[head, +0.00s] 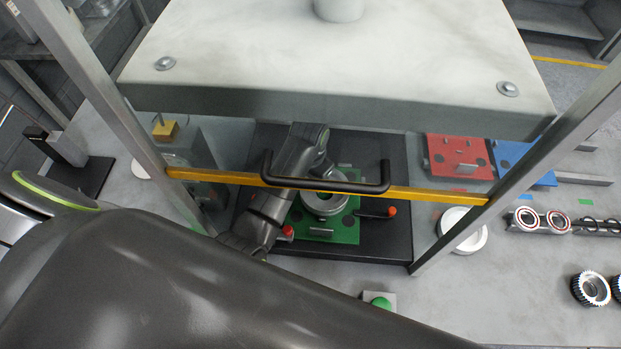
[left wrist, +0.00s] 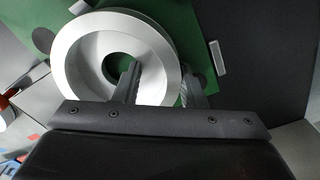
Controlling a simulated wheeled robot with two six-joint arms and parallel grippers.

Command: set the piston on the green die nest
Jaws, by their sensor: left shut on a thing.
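The piston (head: 325,205) is a silvery round cup with a hollow middle. In the head view it is over the green die nest (head: 346,233), inside the press. My left gripper (head: 321,184) reaches in from the left, partly hidden by the handle bar. In the left wrist view my left gripper (left wrist: 160,82) is shut on the wall of the piston (left wrist: 78,62), one finger inside the rim and one outside. The green die nest (left wrist: 186,18) lies behind the piston. I cannot tell whether the piston touches it. My right gripper is not in view.
A yellow bar with a black handle (head: 330,187) crosses before the opening, below a thick grey press plate (head: 330,60). A red nest (head: 460,150) and a blue nest (head: 518,158) lie to the right. A white disc (head: 470,240), bearings and gears stand on the grey table.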

